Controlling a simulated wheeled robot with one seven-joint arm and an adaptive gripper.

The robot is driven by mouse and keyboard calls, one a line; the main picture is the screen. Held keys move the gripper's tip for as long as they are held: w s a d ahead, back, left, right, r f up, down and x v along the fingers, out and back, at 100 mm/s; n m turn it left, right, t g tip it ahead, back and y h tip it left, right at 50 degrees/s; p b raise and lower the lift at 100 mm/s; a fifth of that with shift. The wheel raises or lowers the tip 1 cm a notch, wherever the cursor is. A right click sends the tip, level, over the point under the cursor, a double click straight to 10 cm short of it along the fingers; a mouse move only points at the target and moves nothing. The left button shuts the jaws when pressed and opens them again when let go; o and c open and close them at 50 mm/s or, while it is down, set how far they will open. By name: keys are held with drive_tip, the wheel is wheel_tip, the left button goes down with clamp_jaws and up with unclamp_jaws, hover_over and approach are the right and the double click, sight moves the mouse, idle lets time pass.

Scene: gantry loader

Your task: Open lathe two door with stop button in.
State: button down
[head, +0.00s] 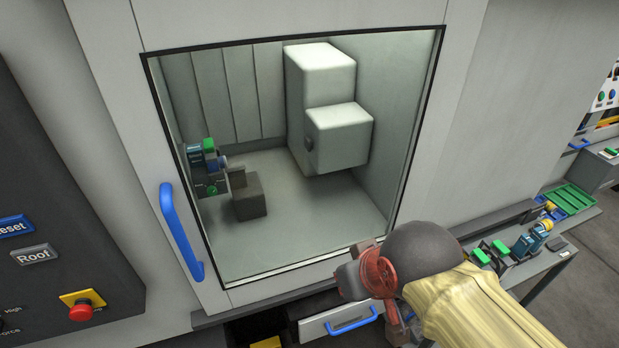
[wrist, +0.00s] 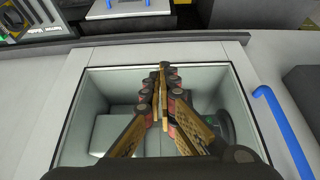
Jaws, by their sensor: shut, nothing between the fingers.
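The lathe door (head: 210,292) fills the middle of the head view, with a large black-edged window showing the machine's inside. It looks closed. Its upright blue handle (head: 181,232) is on the left side of the door; it also shows at the right of the wrist view (wrist: 285,130). A red stop button (head: 82,312) on a yellow base sits on the dark panel at lower left; I cannot tell whether it is pressed in. My gripper (head: 362,272) is in front of the door's lower right, apart from the handle. In the wrist view its fingers (wrist: 163,72) are together and empty.
The dark control panel (head: 60,220) has "Reset" (head: 16,226) and "Roof" (head: 35,254) buttons. A drawer with a blue handle (head: 352,322) is below the door. A side table with green and blue parts (head: 490,252) stands at right.

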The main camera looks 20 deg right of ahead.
drive_tip(key=c, duration=2.5)
unclamp_jaws()
